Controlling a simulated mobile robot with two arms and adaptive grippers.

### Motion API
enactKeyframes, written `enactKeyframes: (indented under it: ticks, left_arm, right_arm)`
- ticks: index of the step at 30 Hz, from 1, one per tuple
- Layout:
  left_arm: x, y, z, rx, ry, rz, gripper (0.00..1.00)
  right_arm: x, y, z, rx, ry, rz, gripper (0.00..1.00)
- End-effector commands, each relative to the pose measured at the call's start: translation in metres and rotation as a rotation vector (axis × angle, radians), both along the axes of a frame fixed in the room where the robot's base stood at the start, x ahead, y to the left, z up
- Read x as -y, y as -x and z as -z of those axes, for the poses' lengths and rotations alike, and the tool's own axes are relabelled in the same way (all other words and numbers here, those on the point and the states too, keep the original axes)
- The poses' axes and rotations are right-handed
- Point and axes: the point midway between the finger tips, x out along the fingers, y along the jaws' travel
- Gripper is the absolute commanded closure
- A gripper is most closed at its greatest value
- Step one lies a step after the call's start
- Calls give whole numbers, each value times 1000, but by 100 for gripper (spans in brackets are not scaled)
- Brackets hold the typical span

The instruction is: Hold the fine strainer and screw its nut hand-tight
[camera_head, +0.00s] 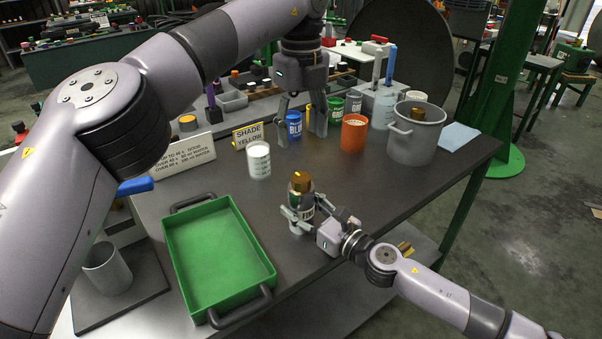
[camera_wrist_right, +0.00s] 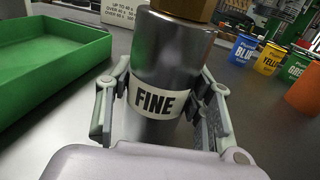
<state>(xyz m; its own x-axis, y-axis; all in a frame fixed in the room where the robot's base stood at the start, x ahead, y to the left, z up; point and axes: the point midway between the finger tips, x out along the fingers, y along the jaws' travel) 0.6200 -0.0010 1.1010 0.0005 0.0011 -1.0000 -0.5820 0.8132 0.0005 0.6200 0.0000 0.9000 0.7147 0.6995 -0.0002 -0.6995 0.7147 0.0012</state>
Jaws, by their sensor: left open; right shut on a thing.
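The fine strainer (camera_head: 297,213) is a grey metal cylinder with a white "FINE" label, upright at the table's front. The label reads clearly in the right wrist view (camera_wrist_right: 155,103). A brass nut (camera_head: 300,182) sits on its top; the right wrist view shows only the nut's lower part (camera_wrist_right: 185,8). My right gripper (camera_head: 298,216) is shut around the strainer's body, one finger on each side. My left gripper (camera_head: 301,134) hangs open and empty, fingers down, behind the strainer and apart from it. I cannot tell how tightly the nut sits.
A green tray (camera_head: 215,250) lies left of the strainer. A white beaker (camera_head: 259,160), a blue can (camera_head: 294,125), an orange cup (camera_head: 354,134) and a grey pot (camera_head: 413,143) with a brass part inside stand behind. A blue cloth (camera_head: 459,137) lies at right.

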Motion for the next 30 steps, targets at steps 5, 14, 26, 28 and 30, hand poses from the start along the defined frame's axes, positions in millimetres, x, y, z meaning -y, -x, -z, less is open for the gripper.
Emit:
enactKeyframes:
  ticks: [5, 14, 26, 28, 30]
  left_arm:
    - [-1, 1, 36, -5, 0, 3, 45]
    - [-1, 1, 90, -3, 1, 4, 45]
    - [-1, 0, 108, -1, 1, 3, 45]
    - [-1, 0, 108, -1, 1, 3, 45]
    - [-1, 0, 108, -1, 1, 3, 47]
  right_arm:
    - [0, 0, 0, -1, -1, 0, 99]
    - [0, 0, 0, -1, -1, 0, 99]
    - [0, 0, 0, -1, -1, 0, 99]
    - [0, 0, 0, -1, -1, 0, 99]
    - [0, 0, 0, -1, -1, 0, 99]
